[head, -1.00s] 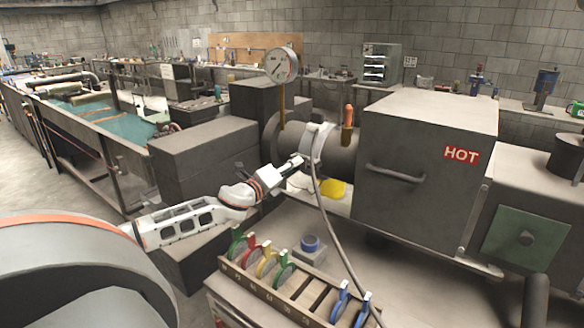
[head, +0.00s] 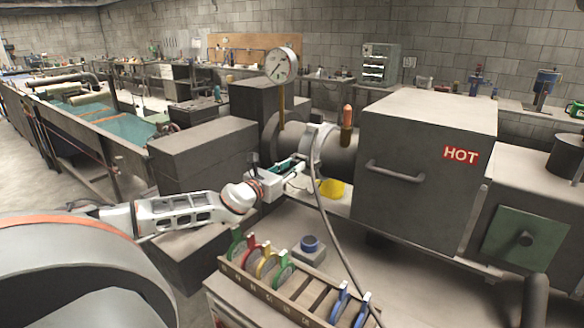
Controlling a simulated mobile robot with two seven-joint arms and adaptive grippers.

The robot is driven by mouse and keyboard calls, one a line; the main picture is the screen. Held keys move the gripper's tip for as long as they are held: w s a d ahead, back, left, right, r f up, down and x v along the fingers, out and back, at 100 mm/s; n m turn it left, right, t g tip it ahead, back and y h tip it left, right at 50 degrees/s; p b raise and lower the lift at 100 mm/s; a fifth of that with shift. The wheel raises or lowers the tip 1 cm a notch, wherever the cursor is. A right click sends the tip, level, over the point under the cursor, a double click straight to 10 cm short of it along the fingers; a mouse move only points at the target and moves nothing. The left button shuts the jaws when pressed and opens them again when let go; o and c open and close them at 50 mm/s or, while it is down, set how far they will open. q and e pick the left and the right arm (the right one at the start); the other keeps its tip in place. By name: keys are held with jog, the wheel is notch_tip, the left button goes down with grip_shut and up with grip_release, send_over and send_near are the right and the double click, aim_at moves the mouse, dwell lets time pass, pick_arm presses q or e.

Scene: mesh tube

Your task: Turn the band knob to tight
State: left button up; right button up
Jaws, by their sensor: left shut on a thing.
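A pale band (head: 316,147) wraps the grey horizontal tube (head: 342,154) to the left of the box marked HOT. A cable hangs from the band. My left gripper (head: 303,165) comes in from the left, with its fingertips at the near left side of the band. It is shut on the band knob there. The knob is small and mostly hidden by the fingers, so its setting cannot be read. My right gripper does not show.
A round gauge (head: 281,65) stands above the tube, and an orange-topped fitting (head: 347,122) rises beside the band. The HOT box (head: 425,160) stands close on the right. A rack (head: 285,305) of coloured rings and a blue-topped block (head: 309,249) are below. A yellow object (head: 331,188) lies under the tube.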

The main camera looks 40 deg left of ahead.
pick_arm(q)
jog(key=m, duration=2.6)
jog(key=shift+d+f, duration=0.1)
jog(key=shift+f, duration=0.15)
jog(key=shift+f+m, duration=0.1)
jog(key=shift+m, duration=0.4)
jog(key=o, duration=1.1)
